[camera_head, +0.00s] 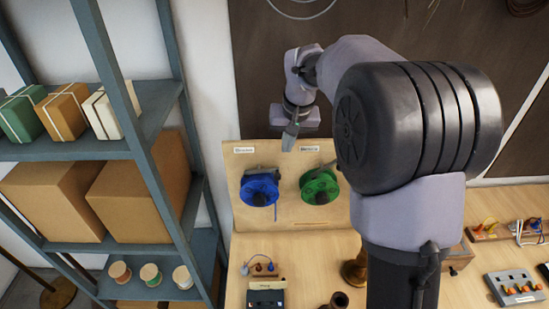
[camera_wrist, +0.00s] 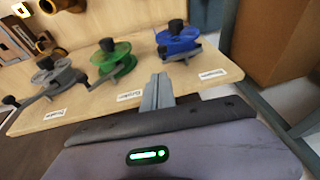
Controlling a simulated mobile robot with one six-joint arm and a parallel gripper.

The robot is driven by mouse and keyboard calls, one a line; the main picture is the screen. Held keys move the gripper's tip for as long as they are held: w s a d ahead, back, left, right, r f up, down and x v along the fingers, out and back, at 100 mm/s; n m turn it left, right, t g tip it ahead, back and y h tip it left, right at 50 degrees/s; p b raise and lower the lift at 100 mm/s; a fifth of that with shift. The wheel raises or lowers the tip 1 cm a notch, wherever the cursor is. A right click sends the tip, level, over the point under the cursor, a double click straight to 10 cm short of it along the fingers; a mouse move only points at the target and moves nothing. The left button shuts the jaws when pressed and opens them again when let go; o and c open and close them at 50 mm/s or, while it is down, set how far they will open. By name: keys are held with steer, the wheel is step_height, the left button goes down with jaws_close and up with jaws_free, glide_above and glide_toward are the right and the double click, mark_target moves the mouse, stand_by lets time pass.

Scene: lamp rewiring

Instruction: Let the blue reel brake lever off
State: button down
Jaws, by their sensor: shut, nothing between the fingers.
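The blue reel (camera_head: 259,190) is mounted on the upright wooden board, left of the green reel (camera_head: 319,187). In the wrist view the blue reel (camera_wrist: 180,40) is at top centre, with a dark knob on it. A grey part (camera_head: 262,171), perhaps its brake lever, shows at its top edge; its exact position is hard to tell. My gripper (camera_head: 290,138) is shut and empty, above the board's top edge and above and between the two reels. In the wrist view my gripper (camera_wrist: 158,80) points toward the board, below the blue reel in the picture and apart from it.
A grey reel (camera_wrist: 58,76) with a lever arm is left of the green one in the wrist view. A blue-grey shelf (camera_head: 85,148) with boxes stands on the left. The workbench (camera_head: 310,270) below holds small parts. My arm hides the board's right side.

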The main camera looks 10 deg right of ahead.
mark_target(279, 174)
steer(key=x, duration=0.6)
steer(key=a+x, duration=0.1)
steer(key=x, duration=0.2)
steer(key=shift+s+f, duration=0.25)
steer(key=shift+f, duration=0.15)
